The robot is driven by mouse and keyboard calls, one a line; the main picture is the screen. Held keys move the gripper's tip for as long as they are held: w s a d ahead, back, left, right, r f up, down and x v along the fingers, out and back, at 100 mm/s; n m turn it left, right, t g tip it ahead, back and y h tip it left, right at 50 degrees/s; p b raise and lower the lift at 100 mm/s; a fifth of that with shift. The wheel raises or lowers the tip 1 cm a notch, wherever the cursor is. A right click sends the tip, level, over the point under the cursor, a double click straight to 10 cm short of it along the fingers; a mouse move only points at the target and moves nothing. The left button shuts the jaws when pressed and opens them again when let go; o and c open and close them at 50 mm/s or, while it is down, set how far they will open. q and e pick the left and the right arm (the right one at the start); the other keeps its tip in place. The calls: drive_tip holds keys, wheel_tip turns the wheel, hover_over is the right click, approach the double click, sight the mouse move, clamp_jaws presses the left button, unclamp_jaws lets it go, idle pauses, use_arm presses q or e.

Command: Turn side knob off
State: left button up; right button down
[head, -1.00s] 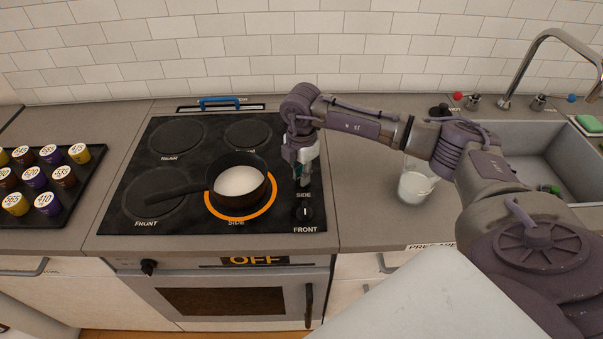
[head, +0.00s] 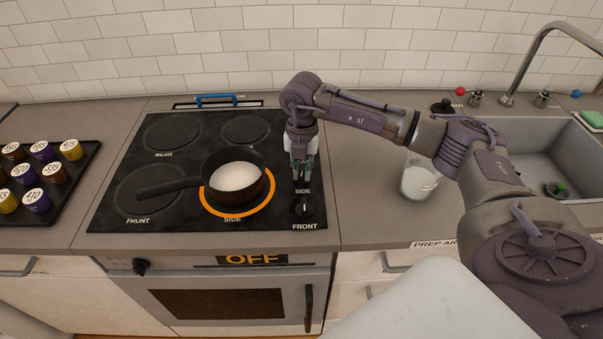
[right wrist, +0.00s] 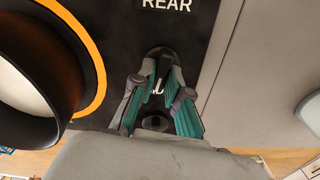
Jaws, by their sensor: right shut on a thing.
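The side knob (right wrist: 158,54) is a dark round knob on the black cooktop, between the REAR and SIDE labels in the right wrist view. My right gripper (right wrist: 160,66) has its teal and grey fingers shut on it. In the head view my right gripper (head: 302,176) points down just above the SIDE label and hides most of that knob. The side burner (head: 268,203) has a glowing orange ring. A dark pot (head: 212,190) with white contents stands on it. My left gripper is not in view.
The front knob (head: 303,207) is close below the gripper. A glass of white liquid (head: 418,183) stands on the counter to the right, near the sink (head: 535,165). A tray of labelled capsules (head: 75,200) lies at left. The oven display (head: 252,260) reads OFF.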

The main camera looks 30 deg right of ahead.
sight(303, 172)
drive_tip(key=shift+n+b, duration=0.45)
drive_tip(key=shift+n, duration=0.65)
drive_tip(key=shift+r, duration=0.1)
drive_tip(key=c, duration=1.2)
unclamp_jaws()
drive_tip(key=shift+o, duration=0.2)
drive_tip(key=shift+r, duration=0.25)
wheel_tip(303, 172, up, 11)
drive_tip(key=shift+r, duration=0.2)
